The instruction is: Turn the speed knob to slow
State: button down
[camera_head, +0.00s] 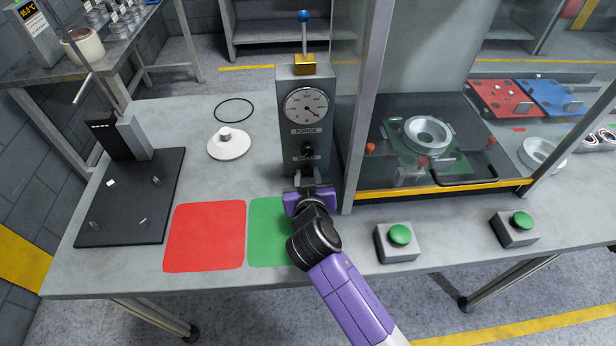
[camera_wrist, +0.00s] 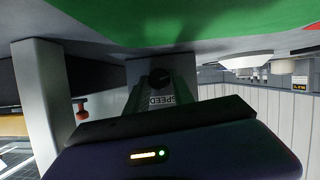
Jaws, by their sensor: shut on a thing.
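The grey control column (camera_head: 288,135) stands on the table with a round dial (camera_head: 306,106) marked FORCE. A black knob (camera_head: 308,149) sits below the dial, and the SPEED label is under it. My gripper (camera_head: 307,178) reaches the column's front just below that label and is shut on the speed knob. In the head view the fingers mostly hide this knob. The wrist view is upside down and shows the dark speed knob (camera_wrist: 160,76) beside the SPEED label (camera_wrist: 164,100). The knob's pointer setting cannot be read.
A glass-walled press bay with a yellow front edge (camera_head: 440,188) stands right of the column. Two green buttons (camera_head: 400,234) (camera_head: 522,220) are at the table front. Red (camera_head: 205,236) and green (camera_head: 265,230) mats lie to the left. A blue-topped lever (camera_head: 304,17) rises above the column.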

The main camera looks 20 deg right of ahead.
jog(key=n+h+b, duration=0.1)
jog(key=n+h, duration=0.1)
jog(key=shift+a+f+n+b, duration=0.2)
jog(key=shift+n+b, duration=0.1)
jog(key=shift+b, duration=0.1)
jog(key=shift+n+g+h+b, duration=0.3)
jog(key=shift+n+h+b, duration=0.25)
jog(key=shift+n, duration=0.35)
jog(key=shift+r, duration=0.1)
jog(key=c, duration=1.1)
grip_release()
jog(key=shift+a, duration=0.1)
jog(key=b+v, duration=0.1)
jog(key=v, duration=0.6)
jog(key=shift+s+a+r, duration=0.1)
jog(key=shift+s+a, duration=0.05)
jog(key=shift+s, duration=0.15)
